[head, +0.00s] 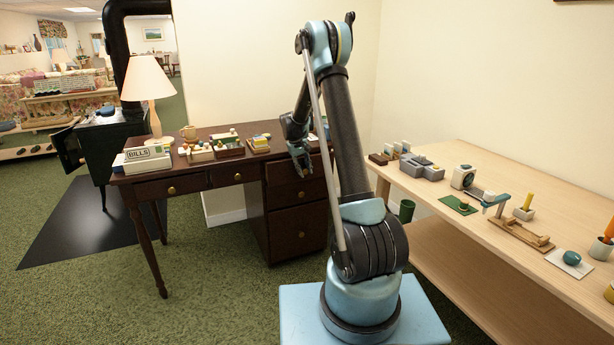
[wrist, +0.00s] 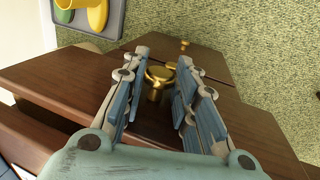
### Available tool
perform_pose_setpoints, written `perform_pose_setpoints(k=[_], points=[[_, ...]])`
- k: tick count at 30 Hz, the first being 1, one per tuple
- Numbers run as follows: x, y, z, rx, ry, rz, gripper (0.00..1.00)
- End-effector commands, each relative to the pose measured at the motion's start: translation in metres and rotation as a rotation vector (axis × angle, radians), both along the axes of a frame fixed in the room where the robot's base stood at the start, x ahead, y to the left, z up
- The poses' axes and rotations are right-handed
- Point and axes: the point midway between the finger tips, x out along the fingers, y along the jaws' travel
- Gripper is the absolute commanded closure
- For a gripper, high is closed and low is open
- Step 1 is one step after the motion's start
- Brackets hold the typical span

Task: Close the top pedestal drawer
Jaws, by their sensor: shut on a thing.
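The dark brown desk (head: 168,186) stands left of my arm, with a pedestal of stacked drawers on its right. The top pedestal drawer (head: 283,172) is partly covered by my gripper (head: 300,160) in the head view. I cannot tell from there how far out it stands.
Boxes, including one marked BILLS (head: 146,155), a lamp (head: 148,85) and small items stand on the desktop. Two lower pedestal drawers with knobs sit below. A light wood bench (head: 480,205) with several objects stands right. A green bin (head: 406,210) stands between them.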

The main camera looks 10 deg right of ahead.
Motion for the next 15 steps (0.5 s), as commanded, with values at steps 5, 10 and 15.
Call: perform_pose_setpoints(k=[5, 10, 15], points=[[0.0078, 0.0046, -0.0011, 0.003, 0.001, 0.001, 1.00], [0.0087, 0.0050, -0.0010, 0.003, 0.001, 0.001, 1.00], [0.0085, 0.0051, -0.0010, 0.003, 0.001, 0.001, 1.00]])
